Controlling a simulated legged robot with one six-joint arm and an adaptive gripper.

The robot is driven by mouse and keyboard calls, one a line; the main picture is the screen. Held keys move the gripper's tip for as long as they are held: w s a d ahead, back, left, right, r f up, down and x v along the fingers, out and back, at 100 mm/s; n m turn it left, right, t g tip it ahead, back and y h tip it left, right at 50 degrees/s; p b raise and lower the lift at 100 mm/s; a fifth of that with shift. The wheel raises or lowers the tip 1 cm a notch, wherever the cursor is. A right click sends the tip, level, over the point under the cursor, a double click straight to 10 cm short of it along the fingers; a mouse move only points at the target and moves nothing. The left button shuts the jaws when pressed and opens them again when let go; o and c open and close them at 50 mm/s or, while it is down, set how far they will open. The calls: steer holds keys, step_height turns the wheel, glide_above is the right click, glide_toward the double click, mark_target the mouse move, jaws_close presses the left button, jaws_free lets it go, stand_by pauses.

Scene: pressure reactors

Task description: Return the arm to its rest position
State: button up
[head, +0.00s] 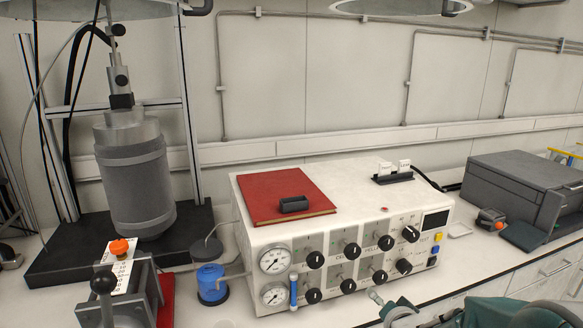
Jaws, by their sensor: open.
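Greenish and grey parts that look like my own arm (485,314) show at the bottom edge, right of the middle, in front of the white control box. They are cut off by the frame, so most of the arm is hidden. No gripper fingers can be made out in the head view. The visible arm parts are low and sit near the counter's front edge. I cannot tell whether they touch anything.
A white control box (345,225) with gauges and knobs carries a red book (270,193). A grey reactor vessel (135,175) stands left. A grey case (520,185) is right.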

steer(key=s+a+r+n+g, duration=0.2)
steer(key=s+r+n+g, duration=0.2)
steer(key=s, duration=0.8)
steer(key=s+a+r+n+g, duration=0.3)
steer(key=s+r+g, duration=0.1)
steer(key=s, duration=0.8)
steer(key=shift+s+a+r+n+h, duration=0.15)
steer(key=shift+s+r+n+h, duration=0.25)
steer(key=shift+r, duration=0.2)
